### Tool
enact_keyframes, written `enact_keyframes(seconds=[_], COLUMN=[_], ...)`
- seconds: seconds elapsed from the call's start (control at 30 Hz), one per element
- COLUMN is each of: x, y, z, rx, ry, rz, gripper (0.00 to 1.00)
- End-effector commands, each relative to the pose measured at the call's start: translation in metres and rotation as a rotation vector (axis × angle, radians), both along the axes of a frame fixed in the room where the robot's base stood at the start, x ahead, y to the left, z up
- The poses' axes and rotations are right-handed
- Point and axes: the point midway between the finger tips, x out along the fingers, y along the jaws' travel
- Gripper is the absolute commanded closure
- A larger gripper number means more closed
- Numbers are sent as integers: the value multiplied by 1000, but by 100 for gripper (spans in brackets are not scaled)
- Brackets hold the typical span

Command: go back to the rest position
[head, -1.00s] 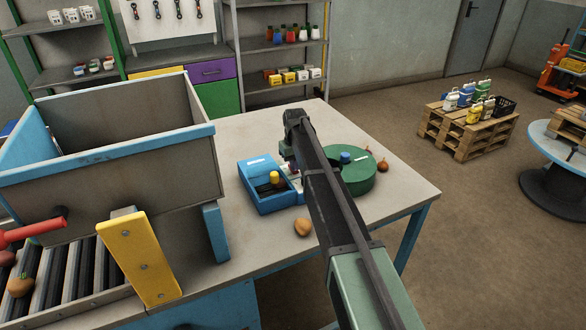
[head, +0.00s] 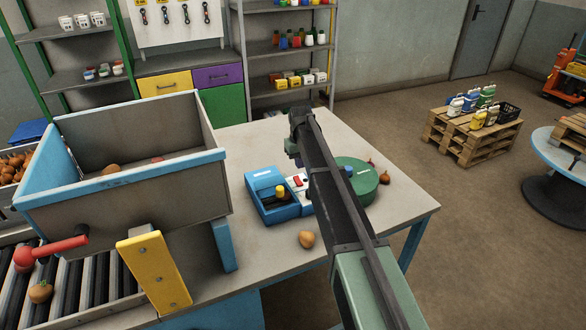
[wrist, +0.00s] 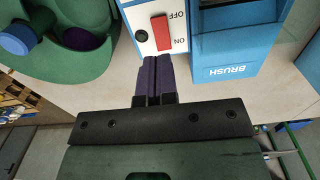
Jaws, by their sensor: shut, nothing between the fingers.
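My gripper (wrist: 151,76) shows in the wrist view, its two dark purple fingers together with nothing between them. The fingertips appear just beside the white switch panel with a red rocker switch (wrist: 160,33) marked ON and OFF; I cannot tell whether they touch it. The red rocker (head: 297,181) shows there left of the arm, beside a blue box (head: 272,213) with a yellow knob. The blue box in the wrist view is marked BRUSH (wrist: 228,72).
A green round housing (head: 362,188) with a blue knob stands right of the panel. Onions lie on the table (head: 306,239) and near its right edge (head: 386,180). A grey bin with blue edges (head: 118,178) and a yellow bracket (head: 152,272) stand left. The back-right tabletop is clear.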

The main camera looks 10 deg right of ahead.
Motion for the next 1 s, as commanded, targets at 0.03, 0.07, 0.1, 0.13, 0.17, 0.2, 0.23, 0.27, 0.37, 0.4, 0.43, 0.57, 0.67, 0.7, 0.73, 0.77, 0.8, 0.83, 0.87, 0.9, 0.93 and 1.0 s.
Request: enact_keyframes(seconds=[0.03, 0.07, 0.1, 0.13, 0.17, 0.2, 0.23, 0.27, 0.37, 0.4, 0.43, 0.57, 0.67, 0.7, 0.73, 0.77, 0.8, 0.83, 0.87, 0.9, 0.93, 1.0], x=[-17, -33, -59, -83, -110, -148, -177, -205, -289, -316, -333, -372, -373, -371, -371, -371, -370, -370, -370, -370, -370, -370], y=[0, 0, 0, 1, 1, 2, 2, 2, 4, 4, 4, 5, 5, 5, 5, 5, 5, 5, 5, 5, 5, 5], z=[0, 0, 0, -1, -1, -2, -2, -3, -5, -5, -6, -7, -7, -7, -7, -7, -7, -7, -7, -7, -7, -7], rx=[0, 0, 0, 0, 0, 0, -1, -1, -1, -1, -1, -1, -1, -1, -1, -1, -1, -1, -1, -1, -1, -1], ry=[0, 1, 1, 1, 1, 1, 1, 1, 1, 0, 0, 0, 0, 0, 1, 1, 1, 1, 1, 1, 1, 1], rz=[-30, -47, -72, -92, -111, -138, -157, -174, -216, -225, -229, -229, -228, -227, -227, -227, -227, -227, -227, -226, -226, -226], gripper=[100, 100, 100, 100, 100, 100, 100, 100, 100, 100, 100, 100, 100, 100, 100, 100, 100, 100, 100, 100, 100, 100])
